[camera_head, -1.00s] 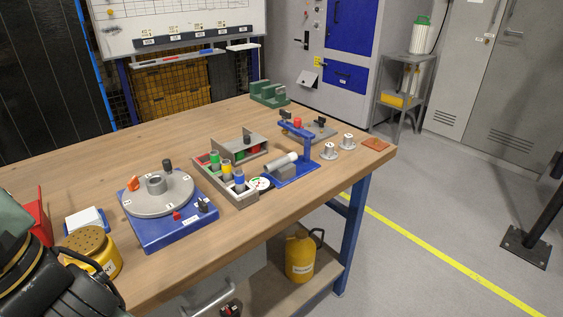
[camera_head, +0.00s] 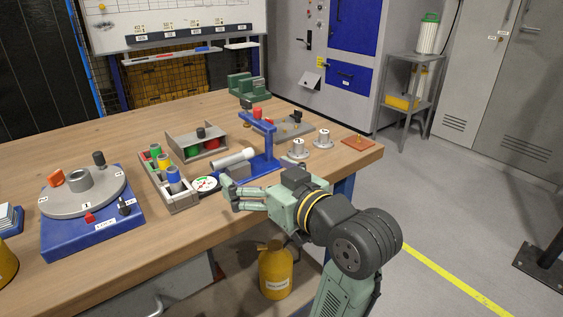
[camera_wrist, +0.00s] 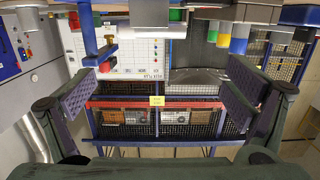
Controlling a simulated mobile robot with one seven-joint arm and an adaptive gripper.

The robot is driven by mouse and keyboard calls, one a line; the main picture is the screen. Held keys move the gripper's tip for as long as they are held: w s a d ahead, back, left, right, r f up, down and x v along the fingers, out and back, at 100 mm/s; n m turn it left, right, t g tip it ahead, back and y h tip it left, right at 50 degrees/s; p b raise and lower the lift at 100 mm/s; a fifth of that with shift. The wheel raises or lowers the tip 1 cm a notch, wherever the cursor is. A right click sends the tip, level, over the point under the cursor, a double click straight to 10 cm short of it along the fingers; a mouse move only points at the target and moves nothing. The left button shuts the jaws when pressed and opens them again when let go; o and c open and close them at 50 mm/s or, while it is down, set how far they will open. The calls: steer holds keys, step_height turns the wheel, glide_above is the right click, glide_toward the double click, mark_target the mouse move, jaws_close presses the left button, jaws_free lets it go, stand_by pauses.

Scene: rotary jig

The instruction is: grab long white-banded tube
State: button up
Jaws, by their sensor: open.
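A grey tube (camera_head: 232,161) with a white end lies slantwise across a grey block on a blue stand (camera_head: 262,171), near the front of the bench; I take it for the white-banded tube. My gripper (camera_head: 232,196) is open, its fingers pointing left, in front of the tube and apart from it in the head view. The wrist view shows the two fingers spread wide at left and right with nothing between them (camera_wrist: 160,88). I cannot surely pick out the tube in the wrist view.
A grey rack (camera_head: 181,207) with green, yellow and blue tubes and a round gauge (camera_head: 206,184) stand left of the gripper. A blue turntable jig (camera_head: 90,236) is further left.

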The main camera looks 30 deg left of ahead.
mark_target(235, 161)
steer(key=p, duration=0.3)
steer(key=shift+w+f+g, duration=0.3)
steer(key=shift+w, duration=0.1)
steer(key=shift+w+a+f+p, duration=0.15)
steer(key=shift+a+p, duration=0.55)
steer(key=shift+p, duration=0.5)
steer(key=shift+f+x, duration=0.25)
steer(key=shift+x, duration=0.85)
steer(key=shift+w+d+f+p+x, duration=0.15)
steer(key=shift+p+x, duration=0.1)
steer(key=shift+x, duration=0.75)
steer(key=shift+w+f+p+x, duration=0.15)
steer(key=shift+p+x, duration=0.1)
steer(key=shift+x, duration=0.75)
steer(key=shift+w+d+p+x, duration=0.1)
steer(key=shift+p+x, duration=0.15)
steer(key=shift+x, duration=0.75)
steer(key=c, duration=1.1)
